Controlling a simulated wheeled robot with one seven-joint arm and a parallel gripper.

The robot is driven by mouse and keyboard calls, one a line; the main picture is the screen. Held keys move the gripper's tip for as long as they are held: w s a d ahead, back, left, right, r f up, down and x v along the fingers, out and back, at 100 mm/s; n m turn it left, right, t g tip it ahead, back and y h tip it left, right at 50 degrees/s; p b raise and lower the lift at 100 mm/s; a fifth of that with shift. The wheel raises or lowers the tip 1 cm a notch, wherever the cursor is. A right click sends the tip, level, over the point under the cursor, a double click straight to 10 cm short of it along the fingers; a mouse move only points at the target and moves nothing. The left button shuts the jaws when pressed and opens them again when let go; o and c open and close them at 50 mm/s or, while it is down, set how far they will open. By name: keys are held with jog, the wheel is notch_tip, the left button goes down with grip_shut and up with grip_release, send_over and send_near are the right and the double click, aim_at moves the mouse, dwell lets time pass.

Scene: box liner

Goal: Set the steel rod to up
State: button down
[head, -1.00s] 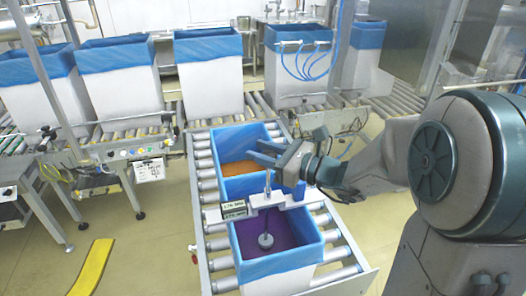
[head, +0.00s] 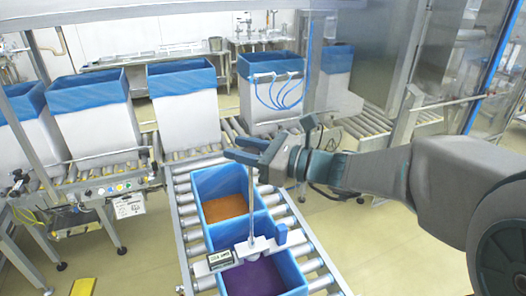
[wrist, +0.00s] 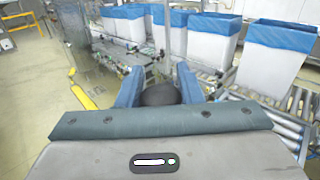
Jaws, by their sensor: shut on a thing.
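The steel rod (head: 251,205) stands upright through a white bracket (head: 228,259) that spans the near blue-lined box (head: 291,265). Most of its length shows above the bracket. A grey disc (head: 252,243) at its lower end is up close to the bracket. My gripper (head: 238,148) is at the rod's top, with its blue fingers pointing left. In the wrist view, a dark round knob (wrist: 160,95) sits between the two fingers (wrist: 159,70). My gripper is shut on the rod's top end; the exact contact is partly hidden.
The near box holds purple contents (head: 255,280). A second box with orange contents (head: 225,208) stands just behind it on the roller conveyor (head: 184,225). A small dark display (head: 219,260) sits on the bracket's left. Several blue-lined white boxes (head: 182,110) line the back conveyor.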

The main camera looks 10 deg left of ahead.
jog(key=shift+s+a+r, duration=0.1)
jog(key=shift+r, duration=0.25)
jog(key=c, duration=1)
grip_release()
jog(key=b+v, duration=0.3)
jog(key=v, duration=1.1)
